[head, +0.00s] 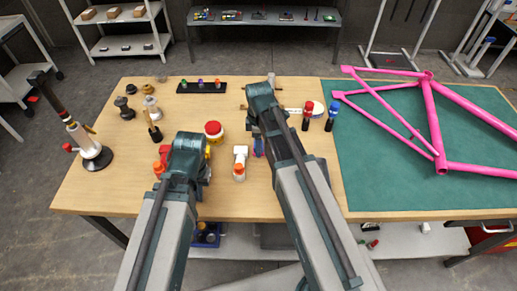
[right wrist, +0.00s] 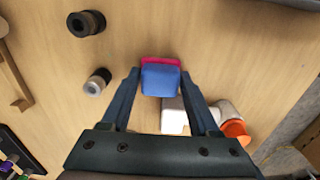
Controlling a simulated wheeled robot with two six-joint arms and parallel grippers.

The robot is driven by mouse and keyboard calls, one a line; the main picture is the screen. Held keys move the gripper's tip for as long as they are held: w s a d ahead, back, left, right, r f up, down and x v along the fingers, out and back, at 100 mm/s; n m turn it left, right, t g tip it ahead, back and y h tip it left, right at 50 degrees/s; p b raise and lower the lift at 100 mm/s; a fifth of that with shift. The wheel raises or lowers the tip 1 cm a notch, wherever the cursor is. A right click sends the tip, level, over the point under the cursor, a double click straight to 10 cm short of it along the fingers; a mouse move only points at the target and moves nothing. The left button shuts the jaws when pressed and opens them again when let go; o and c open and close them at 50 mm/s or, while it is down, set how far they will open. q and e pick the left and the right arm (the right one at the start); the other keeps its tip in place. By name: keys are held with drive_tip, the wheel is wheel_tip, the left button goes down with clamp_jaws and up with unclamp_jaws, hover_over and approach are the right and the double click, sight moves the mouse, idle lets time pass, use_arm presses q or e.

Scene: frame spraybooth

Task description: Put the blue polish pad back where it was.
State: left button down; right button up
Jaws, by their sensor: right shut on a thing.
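The blue polish pad (right wrist: 160,80), a small blue block with a pink-red layer along its far edge, sits between the fingers of my right gripper (right wrist: 159,74) in the right wrist view. My right gripper is shut on it, over the wooden bench top. In the head view a small blue-purple patch of the pad (head: 258,147) shows beside my right arm, which hides most of that gripper. My left arm bends over the bench's left half in the head view; its fingers are hidden behind the arm.
A white bottle with an orange cap (head: 239,163) stands close to the right gripper. A red-topped item (head: 214,131), red and blue bottles (head: 332,115), and a dark rack (head: 202,87) share the wooden bench. A pink frame (head: 436,120) lies on the green mat (head: 375,180).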

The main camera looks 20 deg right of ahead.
use_arm(q)
drive_tip(key=shift+f, duration=0.2)
use_arm(e)
drive_tip(key=shift+f, duration=0.15)
drive_tip(key=o, duration=1.2)
use_arm(q)
drive_tip(key=shift+r, duration=0.2)
use_arm(e)
wheel_tip(320, 180, up, 12)
drive_tip(key=p, duration=1.2)
use_arm(q)
wheel_tip(320, 180, up, 12)
use_arm(e)
drive_tip(key=s+a+m, duration=0.3)
drive_tip(key=s, duration=0.1)
drive_tip(key=s+a+m, duration=0.4)
drive_tip(key=s, duration=0.1)
drive_tip(key=s+a+m+h, duration=0.1)
drive_tip(key=s+a+m, duration=0.2)
drive_tip(key=s+m, duration=0.1)
drive_tip(key=shift+s+a+r, duration=0.2)
drive_tip(key=shift+s+a, duration=0.05)
drive_tip(key=shift+s, duration=0.4)
